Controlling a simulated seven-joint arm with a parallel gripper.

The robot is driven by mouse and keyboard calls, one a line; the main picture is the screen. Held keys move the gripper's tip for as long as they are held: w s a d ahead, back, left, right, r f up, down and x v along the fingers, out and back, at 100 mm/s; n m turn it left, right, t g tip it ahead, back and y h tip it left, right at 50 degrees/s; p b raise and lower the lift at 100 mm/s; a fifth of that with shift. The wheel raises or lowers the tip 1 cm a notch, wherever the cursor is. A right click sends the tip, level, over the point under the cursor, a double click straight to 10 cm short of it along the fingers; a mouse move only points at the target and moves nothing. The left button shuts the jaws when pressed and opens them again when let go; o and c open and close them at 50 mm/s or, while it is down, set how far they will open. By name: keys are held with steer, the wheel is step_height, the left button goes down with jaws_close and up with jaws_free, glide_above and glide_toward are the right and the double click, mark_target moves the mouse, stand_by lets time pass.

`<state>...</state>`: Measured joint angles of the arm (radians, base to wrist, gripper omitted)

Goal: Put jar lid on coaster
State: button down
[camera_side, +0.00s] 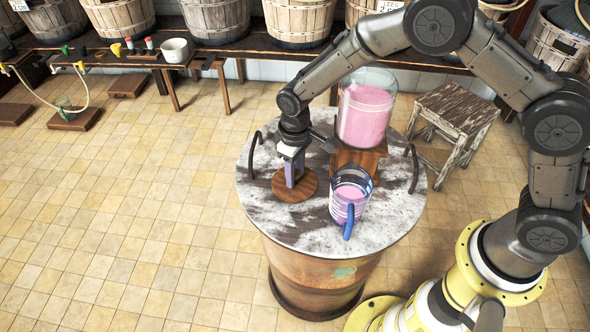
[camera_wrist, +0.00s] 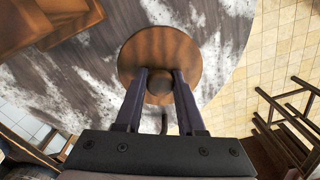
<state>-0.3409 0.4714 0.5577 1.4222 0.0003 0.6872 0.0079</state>
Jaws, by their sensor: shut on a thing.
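The jar lid (camera_side: 296,190) is a round brown wooden disc with a knob, lying flat at or very near the left part of the marbled tabletop (camera_side: 270,218). In the wrist view the jar lid (camera_wrist: 160,42) shows below my gripper, its knob between the two fingers. My gripper (camera_side: 291,180) points down and is shut on the knob; it also shows in the wrist view (camera_wrist: 161,82). I cannot make out a separate coaster; whether one lies under the lid is hidden. The glass jar (camera_side: 365,108) holds pink liquid and has no lid on it.
The jar stands on a wooden stand (camera_side: 357,163) right of my gripper. A glass jug (camera_side: 350,196) with a blue handle and pink contents stands at front right. Dark curved handles (camera_side: 414,168) rise at the table's edges. The front left tabletop is clear.

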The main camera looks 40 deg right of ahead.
steer(key=shift+f, duration=0.6)
stand_by(0.7)
steer(key=shift+c, duration=2.2)
jaws_free()
steer(key=shift+r, duration=0.1)
step_height(320, 180, up, 14)
steer(key=shift+f, duration=0.2)
